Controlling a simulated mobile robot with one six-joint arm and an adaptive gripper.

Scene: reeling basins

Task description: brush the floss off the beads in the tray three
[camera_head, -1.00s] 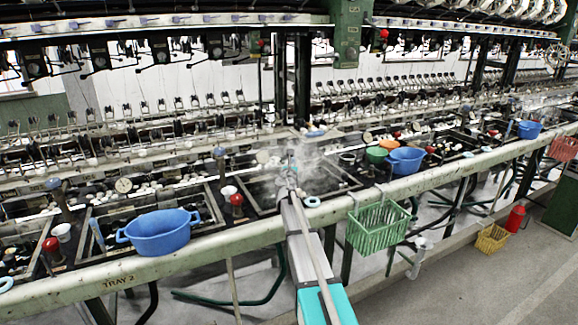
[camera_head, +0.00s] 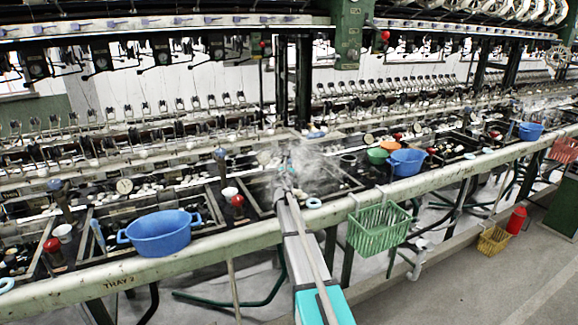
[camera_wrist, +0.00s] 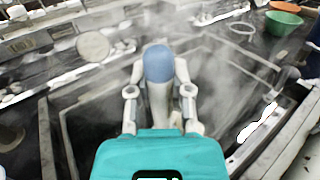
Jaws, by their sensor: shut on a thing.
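My gripper (camera_head: 285,184) is shut on a pale tool with a rounded blue end, probably a brush (camera_wrist: 158,64). In the wrist view the tool stands between the two fingers, and its lower end is hidden. The gripper is over a dark, steaming basin (camera_head: 350,187) in the middle of the bench. I see no number on this basin, so I cannot tell that it is tray three. Steam blurs its inside, and I cannot make out beads or floss there. A white patch (camera_wrist: 262,122) shows at its right side in the wrist view.
A blue tub (camera_head: 160,234) stands on the rail at the left, near a tray label. A green basket (camera_head: 379,229) hangs on the front rail. Orange and green bowls (camera_head: 377,156) and another blue tub (camera_head: 407,162) stand right of the basin. A red-topped knob (camera_head: 238,200) is to its left.

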